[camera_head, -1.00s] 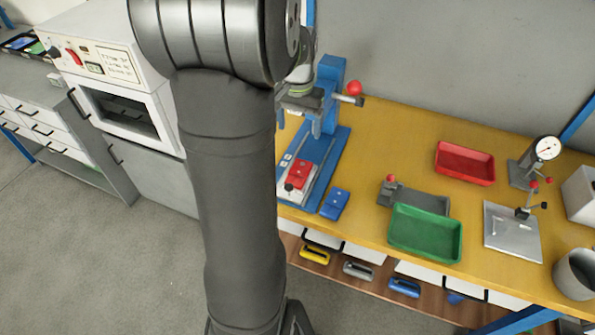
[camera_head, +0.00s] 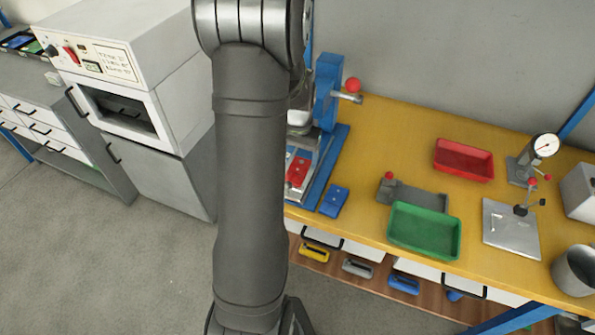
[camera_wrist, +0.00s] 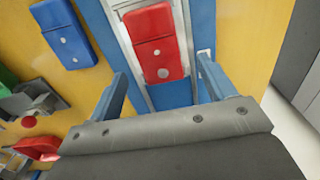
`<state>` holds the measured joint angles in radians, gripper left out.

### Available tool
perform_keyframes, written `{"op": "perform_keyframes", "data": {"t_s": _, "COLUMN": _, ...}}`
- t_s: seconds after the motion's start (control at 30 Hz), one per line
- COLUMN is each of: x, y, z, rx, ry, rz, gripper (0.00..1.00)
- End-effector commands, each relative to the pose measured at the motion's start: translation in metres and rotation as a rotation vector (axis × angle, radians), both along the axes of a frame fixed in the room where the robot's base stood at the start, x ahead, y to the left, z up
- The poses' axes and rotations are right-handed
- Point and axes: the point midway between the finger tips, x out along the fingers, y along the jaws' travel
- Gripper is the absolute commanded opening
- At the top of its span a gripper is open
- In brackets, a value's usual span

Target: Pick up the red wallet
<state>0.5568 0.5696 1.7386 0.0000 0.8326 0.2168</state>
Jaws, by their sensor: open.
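The red wallet (camera_head: 298,172) lies flat on the pale bed of the blue press (camera_head: 327,95) on the bench, partly hidden behind my arm in the head view. In the wrist view the red wallet (camera_wrist: 153,36) shows its face with two pale round studs, at the top middle. My gripper (camera_wrist: 162,72) is open and empty, its two blue fingers spread to either side of the wallet's near end. I see no contact; the height between them is hard to judge. In the head view my arm hides the gripper.
A blue wallet (camera_head: 334,201) lies beside the press base. A green tray (camera_head: 424,232), a red tray (camera_head: 464,160), a grey fixture (camera_head: 415,198) and a dial gauge stand (camera_head: 535,158) are further right. The press column and red-knobbed lever (camera_head: 352,88) rise close to the wallet.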

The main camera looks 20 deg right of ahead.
Motion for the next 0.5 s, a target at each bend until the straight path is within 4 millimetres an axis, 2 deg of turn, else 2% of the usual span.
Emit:
{"op": "perform_keyframes", "data": {"t_s": 0.1, "x": -0.002, "y": 0.0, "z": -0.02, "rx": 0.003, "ry": 0.004, "rz": 0.0, "gripper": 0.76}}
{"op": "perform_keyframes", "data": {"t_s": 0.2, "x": -0.001, "y": -0.001, "z": -0.03, "rx": 0.001, "ry": 0.003, "rz": 0.0, "gripper": 0.76}}
{"op": "perform_keyframes", "data": {"t_s": 0.5, "x": -0.001, "y": -0.001, "z": -0.033, "rx": -0.001, "ry": 0.001, "rz": 0.0, "gripper": 0.74}}
